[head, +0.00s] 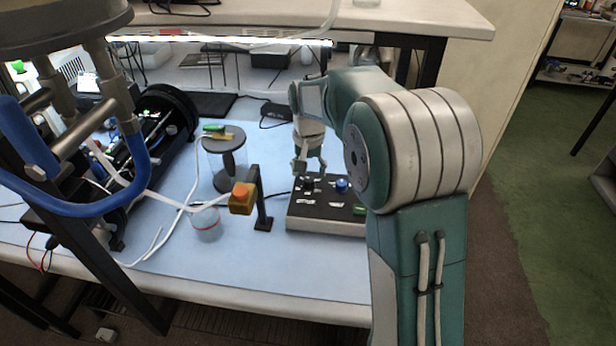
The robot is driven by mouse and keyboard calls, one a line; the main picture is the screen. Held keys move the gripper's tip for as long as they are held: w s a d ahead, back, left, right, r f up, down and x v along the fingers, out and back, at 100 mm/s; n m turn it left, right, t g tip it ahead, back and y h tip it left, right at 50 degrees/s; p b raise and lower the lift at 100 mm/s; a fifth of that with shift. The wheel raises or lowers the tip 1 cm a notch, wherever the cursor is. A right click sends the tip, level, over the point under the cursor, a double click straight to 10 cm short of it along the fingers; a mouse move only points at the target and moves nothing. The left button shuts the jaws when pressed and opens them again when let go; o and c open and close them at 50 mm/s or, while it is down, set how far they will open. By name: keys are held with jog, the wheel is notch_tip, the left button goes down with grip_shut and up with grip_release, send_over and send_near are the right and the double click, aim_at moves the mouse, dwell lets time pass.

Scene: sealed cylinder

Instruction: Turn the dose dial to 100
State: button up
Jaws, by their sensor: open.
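A dark control panel (318,210) with a light base lies on the blue table top, partly hidden by my arm on its right. It carries a black knob (308,183), a blue knob (341,185), a green part (360,209) and small white labels. I cannot read the labels or any dial setting, so I cannot tell for sure which knob is the dose dial. My gripper (308,168) points down, open, just above or around the black knob. I cannot tell whether its fingers touch the knob.
A clear sealed cylinder (224,170) with a dark lid stands left of the panel. An orange button box (242,198) on a black post and a small clear cup (206,224) are nearer. Tubes and machinery fill the left. The table's front right is clear.

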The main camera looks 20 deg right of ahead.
aim_at(308, 179)
notch_tip(308, 179, up, 10)
jog(key=shift+f, duration=0.25)
jog(key=s+n+t, duration=0.4)
jog(key=s+t, duration=0.1)
jog(key=s, duration=2.3)
jog(key=shift+s+r+t, duration=0.15)
jog(key=shift+s+t, duration=0.1)
jog(key=shift+t, duration=0.05)
